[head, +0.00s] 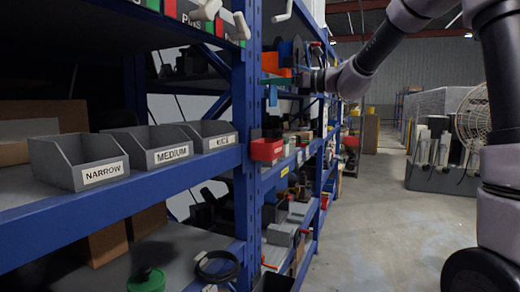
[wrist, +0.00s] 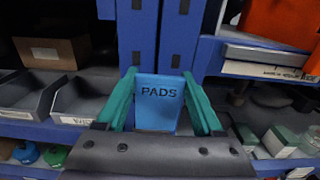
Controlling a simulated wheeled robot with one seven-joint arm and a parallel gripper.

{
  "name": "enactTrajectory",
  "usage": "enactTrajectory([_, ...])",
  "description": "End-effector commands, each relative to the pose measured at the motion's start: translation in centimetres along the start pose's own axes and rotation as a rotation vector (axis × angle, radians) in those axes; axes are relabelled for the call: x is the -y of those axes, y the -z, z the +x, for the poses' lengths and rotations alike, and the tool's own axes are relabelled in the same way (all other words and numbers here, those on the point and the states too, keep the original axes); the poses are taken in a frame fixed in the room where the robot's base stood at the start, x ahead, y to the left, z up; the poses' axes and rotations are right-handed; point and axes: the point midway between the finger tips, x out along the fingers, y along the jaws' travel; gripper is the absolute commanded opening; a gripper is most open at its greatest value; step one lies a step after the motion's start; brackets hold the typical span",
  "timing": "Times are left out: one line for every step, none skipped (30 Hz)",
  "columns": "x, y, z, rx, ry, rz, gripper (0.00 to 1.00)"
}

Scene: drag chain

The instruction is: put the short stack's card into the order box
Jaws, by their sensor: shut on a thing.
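A blue card marked PADS (wrist: 158,118) stands between the teal fingers of my gripper (wrist: 162,90) in the wrist view. My gripper is shut on it. In the head view my gripper (head: 274,81) is at the shelf upright, with the blue card (head: 272,97) hanging below its fingers. A small red box (head: 266,150) is fixed at the upright below the card, apart from it. I cannot tell whether it is the order box. I cannot make out a short stack of cards.
Grey bins labelled NARROW (head: 78,165) and MEDIUM (head: 150,148), plus a third bin (head: 207,136), stand on the left shelf. Blue rack uprights (head: 246,110) are close to my gripper. A green-lidded container (head: 147,279) sits lower. The aisle floor (head: 370,235) at right is clear.

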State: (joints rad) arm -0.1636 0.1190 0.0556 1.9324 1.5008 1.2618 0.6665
Motion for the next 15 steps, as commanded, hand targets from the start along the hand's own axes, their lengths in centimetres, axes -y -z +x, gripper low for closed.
enactTrajectory([0.0, 0.7, 0.0, -0.002, 0.0, 0.004, 0.16])
enactTrajectory([0.0, 1.0, 0.0, -0.002, 0.0, 0.003, 0.16])
enactTrajectory([0.0, 1.5, 0.0, -0.002, 0.0, 0.004, 0.16])
enactTrajectory([0.0, 1.8, 0.0, -0.002, 0.0, 0.003, 0.16])
enactTrajectory([0.0, 2.2, 0.0, -0.002, 0.001, 0.004, 0.16])
enactTrajectory([0.0, 2.7, 0.0, -0.002, 0.001, 0.003, 0.16])
enactTrajectory([0.0, 3.0, 0.0, -0.001, 0.001, 0.003, 0.16])
enactTrajectory([0.0, 3.4, 0.0, -0.001, 0.0, 0.003, 0.16])
enactTrajectory([0.0, 3.8, 0.0, -0.001, 0.0, 0.003, 0.16])
enactTrajectory([0.0, 4.1, 0.0, -0.001, 0.0, 0.003, 0.16])
enactTrajectory([0.0, 4.3, 0.0, -0.001, 0.0, 0.003, 0.16])
enactTrajectory([0.0, 4.6, 0.0, -0.001, 0.0, 0.002, 0.16])
enactTrajectory([0.0, 4.8, 0.0, -0.001, 0.0, 0.001, 0.16])
enactTrajectory([0.0, 4.9, 0.0, 0.0, 0.0, 0.001, 0.16])
enactTrajectory([0.0, 5.0, 0.0, 0.0, 0.001, 0.001, 0.16])
